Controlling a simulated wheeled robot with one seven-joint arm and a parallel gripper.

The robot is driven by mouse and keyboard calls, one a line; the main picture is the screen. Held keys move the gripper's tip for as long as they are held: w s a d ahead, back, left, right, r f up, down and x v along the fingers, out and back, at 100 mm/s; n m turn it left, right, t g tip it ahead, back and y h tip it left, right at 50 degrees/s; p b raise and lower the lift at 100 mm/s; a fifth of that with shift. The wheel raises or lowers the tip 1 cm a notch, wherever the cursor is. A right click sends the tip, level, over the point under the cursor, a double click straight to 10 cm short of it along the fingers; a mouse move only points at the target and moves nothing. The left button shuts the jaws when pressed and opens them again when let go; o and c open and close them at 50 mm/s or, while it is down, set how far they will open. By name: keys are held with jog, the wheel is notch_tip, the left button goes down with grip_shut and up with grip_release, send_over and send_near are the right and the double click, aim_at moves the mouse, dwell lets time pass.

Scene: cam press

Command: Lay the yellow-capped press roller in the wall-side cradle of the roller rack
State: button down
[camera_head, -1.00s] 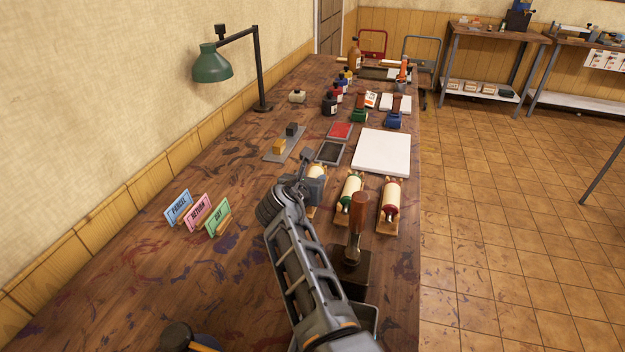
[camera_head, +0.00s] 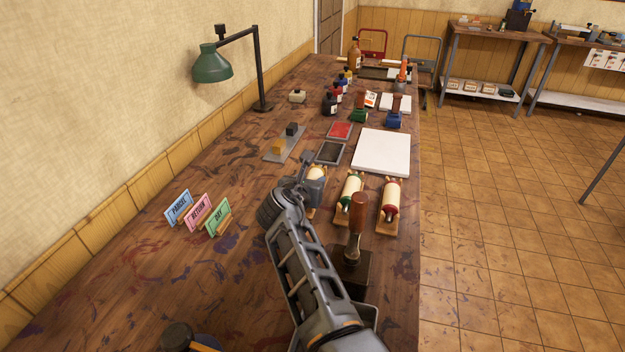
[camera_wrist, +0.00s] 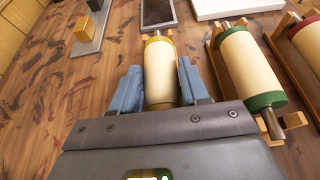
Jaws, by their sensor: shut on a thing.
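The yellow-capped press roller (camera_wrist: 162,72) has a cream barrel and shows its yellow far end in the wrist view. My gripper (camera_wrist: 159,82) is shut on it, one blue finger on each side. The roller lies lengthwise at the wall-side cradle (camera_wrist: 169,34), whose wooden far end shows at the roller's tip. I cannot tell whether the roller rests fully in it. My gripper hides the roller's near end. In the head view the roller (camera_head: 317,173) is partly covered by my gripper (camera_head: 312,183).
To the right, a green-capped roller (camera_wrist: 247,68) and a red-capped roller (camera_head: 391,198) lie in their own cradles. A wooden-handled stamp (camera_head: 357,230) stands close to my arm. A white slab (camera_head: 381,152) lies beyond the rack.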

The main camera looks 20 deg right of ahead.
dwell(0.4)
jog(key=shift+c, duration=2.4)
grip_release()
jog(key=shift+f, duration=0.1)
jog(key=shift+v, duration=3.95)
